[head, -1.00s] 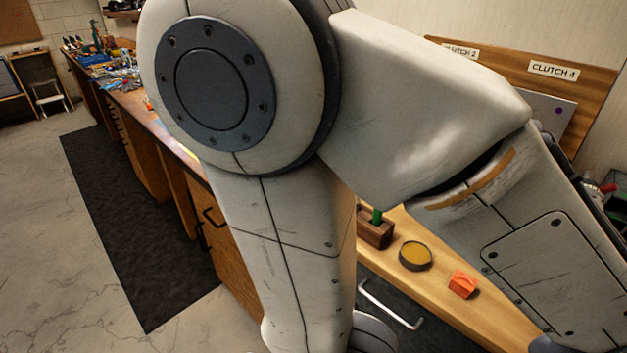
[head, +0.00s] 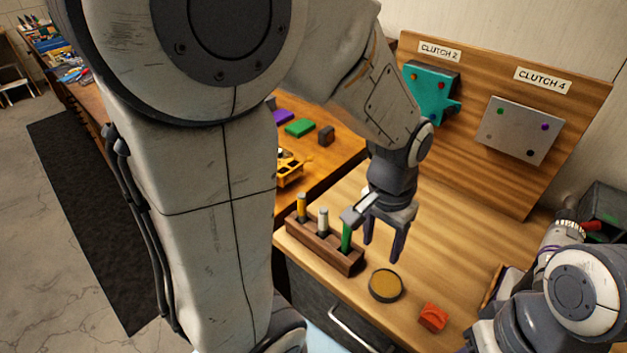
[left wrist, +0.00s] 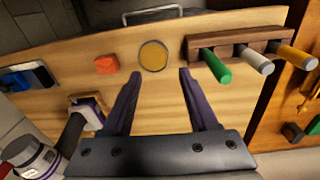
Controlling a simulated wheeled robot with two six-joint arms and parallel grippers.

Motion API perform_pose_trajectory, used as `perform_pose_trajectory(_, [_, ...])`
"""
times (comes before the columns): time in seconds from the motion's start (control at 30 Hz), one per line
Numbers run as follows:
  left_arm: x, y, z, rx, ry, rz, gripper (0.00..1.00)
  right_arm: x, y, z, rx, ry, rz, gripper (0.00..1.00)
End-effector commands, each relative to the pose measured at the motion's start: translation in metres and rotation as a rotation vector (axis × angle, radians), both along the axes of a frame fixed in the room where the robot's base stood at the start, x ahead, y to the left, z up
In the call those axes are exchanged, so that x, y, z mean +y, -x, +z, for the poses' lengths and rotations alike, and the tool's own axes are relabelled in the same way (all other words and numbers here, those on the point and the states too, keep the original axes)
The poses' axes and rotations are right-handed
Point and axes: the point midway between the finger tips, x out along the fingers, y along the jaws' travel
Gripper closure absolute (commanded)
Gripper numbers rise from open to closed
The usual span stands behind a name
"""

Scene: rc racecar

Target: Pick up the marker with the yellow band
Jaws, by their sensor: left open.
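A dark wooden block (head: 333,257) holds three upright markers. The yellow marker (head: 301,206) is in its left end, a white marker (head: 323,221) in the middle and a green marker (head: 346,238) at the right end. In the left wrist view the yellow marker (left wrist: 297,56) is at the far right. My left gripper (head: 382,250) is open and empty, pointing down just right of the green marker. In the left wrist view its fingers (left wrist: 160,74) are spread, with the block to their right. My right arm is at the lower right; its fingers are not visible.
A round yellow-topped tin (head: 386,286) and an orange-red block (head: 433,317) lie along the bench front. A board with a teal plate (head: 432,97) and a grey plate (head: 521,131) stands behind. The bench middle right of my gripper is clear.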

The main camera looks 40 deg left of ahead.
Motion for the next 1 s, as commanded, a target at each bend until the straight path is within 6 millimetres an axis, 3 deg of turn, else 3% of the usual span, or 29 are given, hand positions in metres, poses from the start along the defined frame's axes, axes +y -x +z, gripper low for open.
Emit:
perform_pose_trajectory(0.03, [0.030,-0.016,0.019,0.011,-0.007,0.102,0.41,0.000,0.000,0.025,0.000,0.000,0.000,0.55])
perform_pose_trajectory(0.2, [0.115,-0.042,0.032,0.032,-0.019,0.342,0.41,0.000,0.000,0.053,0.000,0.000,-0.001,0.55])
perform_pose_trajectory(0.3, [0.161,-0.044,0.036,0.043,-0.023,0.459,0.41,0.000,0.000,0.067,0.000,0.000,-0.001,0.55])
perform_pose_trajectory(0.4, [0.192,-0.042,0.037,0.049,-0.025,0.535,0.41,0.000,0.000,0.074,0.000,0.000,-0.002,0.55])
perform_pose_trajectory(0.57, [0.213,-0.037,0.029,0.058,-0.025,0.586,0.41,0.000,0.000,0.079,0.001,0.001,-0.002,0.55])
perform_pose_trajectory(0.8, [0.214,-0.037,-0.008,0.059,-0.025,0.588,0.41,0.000,0.000,0.083,0.001,0.001,-0.002,0.55])
perform_pose_trajectory(1.0, [0.215,-0.038,-0.021,0.056,-0.026,0.587,0.41,0.000,0.000,0.086,0.001,0.001,-0.002,0.55])
